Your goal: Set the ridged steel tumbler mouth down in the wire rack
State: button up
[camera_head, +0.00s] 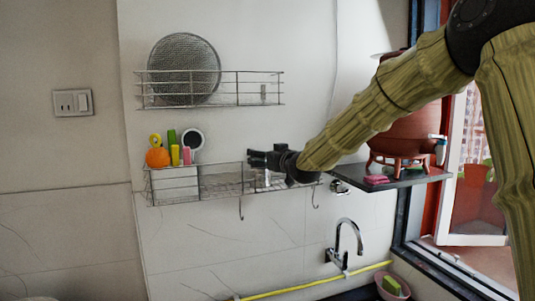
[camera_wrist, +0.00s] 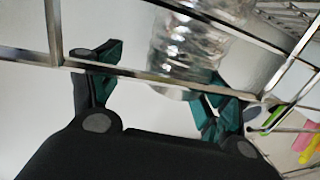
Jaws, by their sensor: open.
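The ridged steel tumbler (camera_wrist: 195,40) shows shiny and rippled in the wrist view, at the top middle, cut off by the frame edge. It is by a rail of the wire rack (camera_wrist: 40,53); I cannot tell which way its mouth faces. In the head view the lower wire rack (camera_head: 222,187) hangs on the wall, and the tumbler is not clear there. My gripper (camera_head: 255,160) is at this rack's right part. In the wrist view my gripper (camera_wrist: 158,85) is open, its green-padded fingers apart, the right one close to the tumbler; contact cannot be told.
An upper rack (camera_head: 240,101) holds a round steel plate (camera_head: 184,70). A clay pot (camera_head: 405,125) stands on a dark shelf (camera_head: 412,179) at right. A tap (camera_head: 350,235) is below.

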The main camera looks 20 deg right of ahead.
jog(key=v, duration=1.1)
jog(key=shift+s, duration=0.25)
jog(key=shift+r, duration=0.1)
